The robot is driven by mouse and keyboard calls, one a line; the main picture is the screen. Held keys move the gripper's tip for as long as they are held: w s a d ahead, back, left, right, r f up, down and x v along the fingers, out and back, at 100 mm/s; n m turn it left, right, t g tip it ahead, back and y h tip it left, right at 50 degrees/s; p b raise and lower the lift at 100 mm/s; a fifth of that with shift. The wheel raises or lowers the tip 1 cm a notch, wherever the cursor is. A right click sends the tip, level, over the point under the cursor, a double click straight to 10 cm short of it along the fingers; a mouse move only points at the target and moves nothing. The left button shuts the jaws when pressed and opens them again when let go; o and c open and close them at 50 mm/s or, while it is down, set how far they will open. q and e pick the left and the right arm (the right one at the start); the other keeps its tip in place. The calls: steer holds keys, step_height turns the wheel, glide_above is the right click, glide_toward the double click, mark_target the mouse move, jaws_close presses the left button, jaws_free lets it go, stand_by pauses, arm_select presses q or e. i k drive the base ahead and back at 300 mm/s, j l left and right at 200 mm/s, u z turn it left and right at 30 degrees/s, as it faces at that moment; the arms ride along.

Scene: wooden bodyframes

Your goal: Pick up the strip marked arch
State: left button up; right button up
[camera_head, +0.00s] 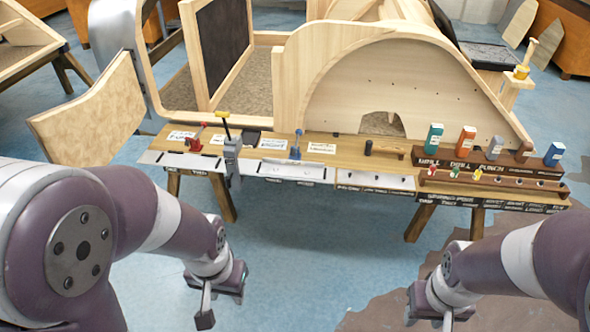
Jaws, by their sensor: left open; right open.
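Several flat pale strips lie along the front edge of the workbench: a left strip (178,161), a middle strip (290,171) and a right strip (375,180). Small lettering runs along the bench front below them, too small to read, so I cannot tell which strip is marked arch. My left gripper (222,301) is open and empty, in front of and lower in the picture than the bench. My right gripper (442,318) is open and empty at the bottom right, partly cut off by the picture edge. Neither gripper touches a strip.
A large wooden arched frame (400,80) stands behind. The blue floor (300,240) before the bench is clear.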

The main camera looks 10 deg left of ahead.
mark_target(278, 167)
steer(key=i+u, duration=0.3)
steer(key=u, duration=0.2)
steer(key=i+l+u, duration=0.2)
steer(key=u, duration=0.3)
steer(key=i+l+u, duration=0.25)
steer(key=u, duration=0.25)
steer(key=i+l, duration=0.2)
steer(key=l, duration=0.15)
steer(key=i+l+u, duration=0.1)
steer(key=i+l, duration=0.25)
steer(key=l, duration=0.3)
steer(key=i+l, duration=0.2)
steer(key=l, duration=0.15)
steer(key=u, duration=0.05)
